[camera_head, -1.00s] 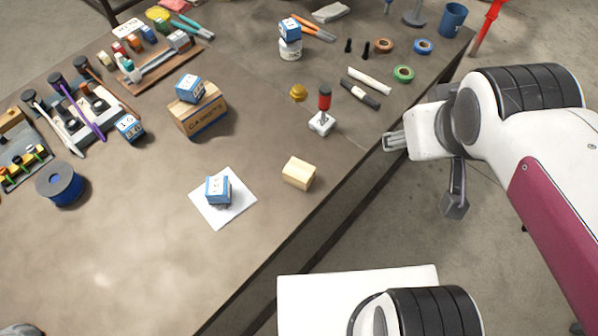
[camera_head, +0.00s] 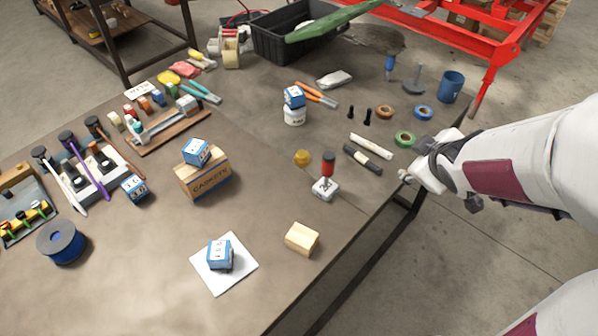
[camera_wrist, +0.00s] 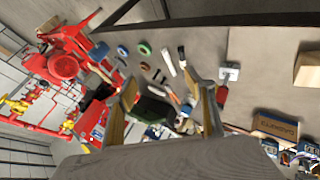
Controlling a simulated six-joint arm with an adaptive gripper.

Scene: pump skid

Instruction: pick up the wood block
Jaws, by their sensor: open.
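The wood block (camera_head: 301,239) is a small pale tan block lying on the brown table, near the edge on the right. In the wrist view, a tan block (camera_wrist: 308,70) that looks like it is cut off by the right edge. My gripper (camera_head: 405,176) is at the table's right edge, beyond the block and to its right, well apart from it. In the wrist view, my gripper (camera_wrist: 168,88) shows two spread fingers, with no object clearly held between them.
A blue box on white paper (camera_head: 245,277) lies left of the block. The gaskets box (camera_head: 205,180) stands farther left. Black and white rods (camera_head: 363,158) lie near my gripper. Bare table surrounds the block.

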